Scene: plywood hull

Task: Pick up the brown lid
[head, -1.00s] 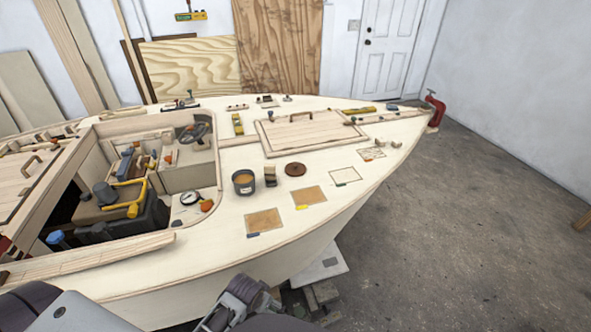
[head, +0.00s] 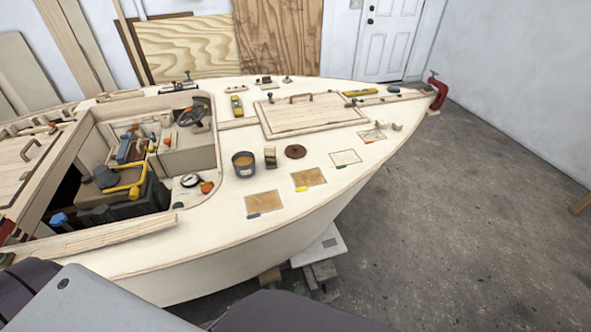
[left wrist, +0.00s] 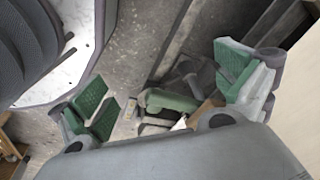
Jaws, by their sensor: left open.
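The brown lid (head: 295,151) is a small round dark-brown disc lying flat on the pale plywood deck, right of a dark cup (head: 243,164) with amber contents and a small wooden block (head: 270,157). My left gripper (left wrist: 165,88) shows in the left wrist view, its green-padded fingers wide apart with nothing held between them. Behind the fingers are the concrete floor and some clutter; the lid is not in that view. The left gripper is outside the head view, where only parts of my arm fill the bottom edge. My right gripper is not seen.
Sandpaper sheets (head: 262,204) lie in front of the lid. A raised hatch (head: 312,115) with a handle is behind it. The open cockpit (head: 190,155) holding tools is to the left. A red clamp (head: 438,92) grips the bow. Floor at right is mostly clear.

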